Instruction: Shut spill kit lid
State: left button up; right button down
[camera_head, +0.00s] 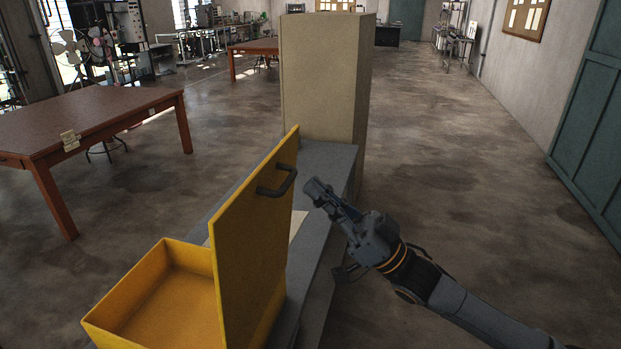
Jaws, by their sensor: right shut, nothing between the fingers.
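The spill kit is a yellow open box (165,311) on a grey bench top. Its inside looks empty. Its yellow lid (249,256) stands up on the box's right side, roughly upright. A dark handle (278,182) sits on the lid's right face near the top. My right gripper (314,187) is shut and empty, just right of the handle with a small apparent gap. Its arm comes in from the lower right. My left gripper is not in view.
The grey bench (335,160) runs back to a tall beige cabinet (322,75). A pale sheet (298,225) lies partly behind the lid. A brown table (85,112) stands at left. Open floor lies to the right, up to a green door (597,125).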

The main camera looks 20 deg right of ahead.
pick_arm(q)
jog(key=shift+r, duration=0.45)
pick_arm(e)
jog(key=shift+w+a+f, duration=0.1)
jog(key=shift+w+a, duration=0.45)
jog(key=shift+a, duration=0.15)
